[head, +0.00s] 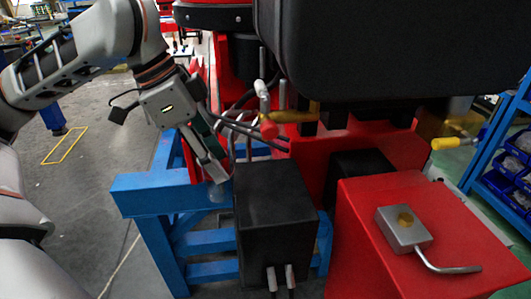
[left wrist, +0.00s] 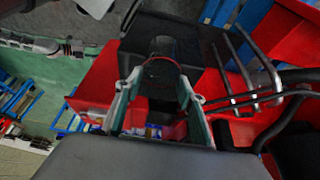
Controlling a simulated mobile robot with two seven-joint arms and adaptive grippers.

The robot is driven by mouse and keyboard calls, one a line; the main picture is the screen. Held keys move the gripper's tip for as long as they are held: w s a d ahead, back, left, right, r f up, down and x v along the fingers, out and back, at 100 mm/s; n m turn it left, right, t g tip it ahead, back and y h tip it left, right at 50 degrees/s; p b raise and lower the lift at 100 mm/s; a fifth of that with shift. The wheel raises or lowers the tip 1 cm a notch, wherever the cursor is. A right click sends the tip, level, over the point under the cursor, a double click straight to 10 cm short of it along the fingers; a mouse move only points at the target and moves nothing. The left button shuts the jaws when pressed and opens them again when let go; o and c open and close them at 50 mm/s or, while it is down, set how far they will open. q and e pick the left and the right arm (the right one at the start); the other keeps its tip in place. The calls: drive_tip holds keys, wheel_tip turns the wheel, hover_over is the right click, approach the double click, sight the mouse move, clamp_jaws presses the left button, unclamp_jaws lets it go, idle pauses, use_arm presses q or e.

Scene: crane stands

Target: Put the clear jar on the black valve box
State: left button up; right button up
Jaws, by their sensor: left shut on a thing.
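The clear jar (head: 219,193) is faint and see-through in the head view, at the tips of my left gripper (head: 212,168). In the left wrist view the jar (left wrist: 163,62) shows between the two fingers of my left gripper (left wrist: 161,84), which is shut on it. The black valve box (head: 275,208) stands just right of the jar in the head view, with a bare flat top. It also shows behind the jar in the left wrist view (left wrist: 205,42). I cannot tell the gap between jar and box. My right gripper is not in view.
Bent grey pipes (head: 245,130) and a red-tipped lever (head: 268,129) are close to my left gripper. A blue frame (head: 150,200) stands left of the box. A red block (head: 400,270) at the right bears a grey metal piece with a rod (head: 403,232).

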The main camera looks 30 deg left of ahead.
use_arm(q)
drive_tip(key=w+d, duration=0.1)
drive_tip(key=d, duration=0.1)
drive_tip(key=w+d, duration=0.3)
drive_tip(key=d, duration=0.1)
drive_tip(key=w+d, duration=0.1)
drive_tip(key=shift+w+d, duration=0.4)
drive_tip(key=shift+s+a, duration=0.15)
drive_tip(key=shift+a, duration=0.1)
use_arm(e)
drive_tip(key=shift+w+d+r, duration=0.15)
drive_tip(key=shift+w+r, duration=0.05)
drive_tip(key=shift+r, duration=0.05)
use_arm(q)
drive_tip(key=shift+f, duration=0.1)
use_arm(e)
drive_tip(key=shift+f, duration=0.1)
use_arm(q)
drive_tip(key=o, duration=1.2)
drive_tip(key=shift+f, duration=0.1)
